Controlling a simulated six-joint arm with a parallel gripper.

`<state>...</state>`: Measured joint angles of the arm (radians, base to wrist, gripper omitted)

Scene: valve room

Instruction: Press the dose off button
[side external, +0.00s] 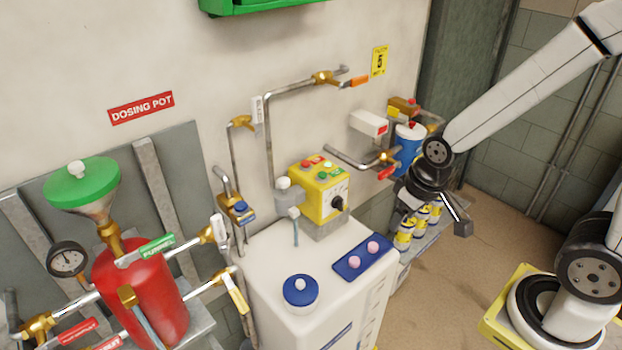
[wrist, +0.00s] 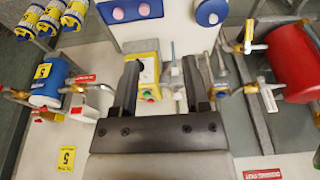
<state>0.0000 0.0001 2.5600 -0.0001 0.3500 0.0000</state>
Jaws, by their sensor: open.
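The yellow control box (side external: 320,192) stands on the white cabinet near the wall in the side view. Its sloped top carries red buttons (side external: 308,163) and green buttons (side external: 323,176); a black knob (side external: 337,203) is on its front. The labels are too small to read, so I cannot tell which button is dose off. My gripper (wrist: 160,64) is open and empty. In the wrist view the yellow box (wrist: 148,72) appears between its fingers, beyond them and partly hidden by the left one. In the side view my gripper is right of the box, well apart from it.
The white cabinet (side external: 270,260) has a blue cap (side external: 301,291) and a blue panel with two pink knobs (side external: 363,258). Pipes with a red-handled valve (side external: 387,172) and a blue canister (side external: 407,150) lie between box and arm. A red dosing pot (side external: 140,290) stands left.

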